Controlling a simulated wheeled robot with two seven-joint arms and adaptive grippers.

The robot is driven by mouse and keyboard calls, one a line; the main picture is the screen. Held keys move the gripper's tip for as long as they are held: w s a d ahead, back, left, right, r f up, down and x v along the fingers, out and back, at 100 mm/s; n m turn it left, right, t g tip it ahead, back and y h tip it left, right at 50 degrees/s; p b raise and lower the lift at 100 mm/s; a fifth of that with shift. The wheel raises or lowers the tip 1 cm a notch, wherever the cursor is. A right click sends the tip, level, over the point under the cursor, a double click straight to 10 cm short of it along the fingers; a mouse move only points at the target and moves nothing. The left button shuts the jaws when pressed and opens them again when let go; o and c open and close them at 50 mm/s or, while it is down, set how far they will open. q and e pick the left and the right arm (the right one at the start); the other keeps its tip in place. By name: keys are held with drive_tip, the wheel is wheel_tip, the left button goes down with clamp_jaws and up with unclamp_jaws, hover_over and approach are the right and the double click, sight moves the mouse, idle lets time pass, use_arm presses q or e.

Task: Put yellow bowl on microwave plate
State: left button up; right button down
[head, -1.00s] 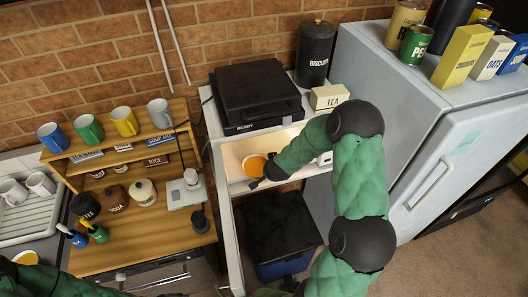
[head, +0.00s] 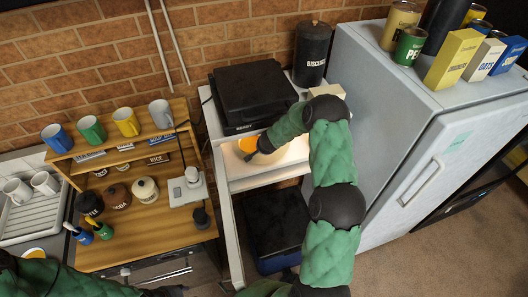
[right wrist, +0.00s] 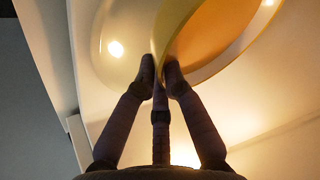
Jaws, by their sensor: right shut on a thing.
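The yellow bowl (head: 247,144), orange inside, is at the lit microwave opening (head: 238,172) in the head view. My right gripper (head: 262,146) is shut on its near rim. In the right wrist view, the bowl (right wrist: 215,45) fills the upper right, and my right gripper's fingertips (right wrist: 160,70) pinch its rim. A pale, round-edged surface (right wrist: 105,65) beside the bowl may be the microwave plate; I cannot tell if the bowl touches it. My left gripper (head: 165,291) is at the bottom edge of the head view, too dark and small to read.
A black appliance marked READY (head: 250,93) sits above the opening. The white refrigerator (head: 410,110) stands close on the right. A wooden shelf unit (head: 150,220) with several mugs and jars is on the left. A dark blue bin (head: 275,235) is below.

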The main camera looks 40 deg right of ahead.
sight(264, 158)
drive_tip(key=shift+f+b, duration=0.55)
drive_tip(key=shift+f, duration=1)
drive_tip(key=shift+f, duration=0.15)
drive_tip(key=c, duration=1.3)
unclamp_jaws()
drive_tip(key=shift+f, duration=0.1)
drive_tip(key=shift+c, duration=0.2)
